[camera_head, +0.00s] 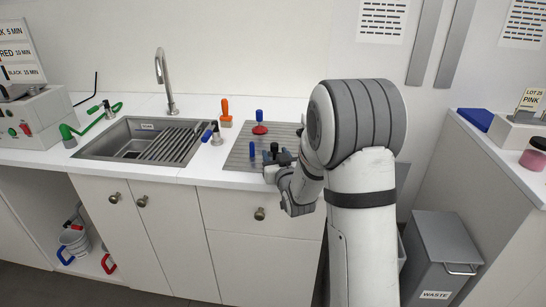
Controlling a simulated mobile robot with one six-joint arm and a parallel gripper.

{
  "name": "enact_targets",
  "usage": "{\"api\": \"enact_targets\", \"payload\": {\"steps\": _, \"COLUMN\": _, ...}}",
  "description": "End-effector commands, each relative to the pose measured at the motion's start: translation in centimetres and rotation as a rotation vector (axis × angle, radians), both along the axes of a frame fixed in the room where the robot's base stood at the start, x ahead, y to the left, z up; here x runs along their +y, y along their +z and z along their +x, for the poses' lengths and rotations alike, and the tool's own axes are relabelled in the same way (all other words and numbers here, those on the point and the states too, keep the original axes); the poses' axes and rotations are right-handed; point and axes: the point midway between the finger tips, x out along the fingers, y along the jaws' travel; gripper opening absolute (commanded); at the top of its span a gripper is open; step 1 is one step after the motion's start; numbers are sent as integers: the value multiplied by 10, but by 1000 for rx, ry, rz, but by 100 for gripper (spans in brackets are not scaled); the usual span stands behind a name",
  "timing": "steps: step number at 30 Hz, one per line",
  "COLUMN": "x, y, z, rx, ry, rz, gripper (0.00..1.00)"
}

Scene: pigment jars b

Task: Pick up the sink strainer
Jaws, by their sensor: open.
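I cannot make out for certain which thing is the sink strainer. One small piece with a blue upright grip and a round red base (259,128) stands at the back of the grey ribbed drainboard (287,133). Another blue upright piece (252,150) stands nearer the front left of the drainboard, with its lower part hard to make out. My gripper (274,156) is open, low over the drainboard's front part, just right of that nearer blue piece. I see nothing held, though my arm and wrist hide the right part of the drainboard.
The sink (116,137) holds a slatted rack (170,145). An orange-handled brush (225,108) and a small blue-and-grey fitting (215,134) stand between sink and drainboard. A tall faucet (163,75) rises behind the sink. A waste bin (445,245) stands at right.

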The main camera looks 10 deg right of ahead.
Motion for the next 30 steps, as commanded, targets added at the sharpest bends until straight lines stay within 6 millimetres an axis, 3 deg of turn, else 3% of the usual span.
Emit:
{"api": "enact_targets", "payload": {"steps": 4, "x": 2, "y": 0, "z": 14, "rx": 0, "ry": 1, "rz": 0, "gripper": 47}}
{"api": "enact_targets", "payload": {"steps": 11, "x": 2, "y": -1, "z": 16, "rx": 1, "ry": 1, "rz": 0, "gripper": 47}}
{"api": "enact_targets", "payload": {"steps": 27, "x": 3, "y": -1, "z": 15, "rx": 1, "ry": 3, "rz": 0, "gripper": 3}}
{"api": "enact_targets", "payload": {"steps": 30, "x": 3, "y": -1, "z": 15, "rx": 1, "ry": 3, "rz": 0, "gripper": 0}}
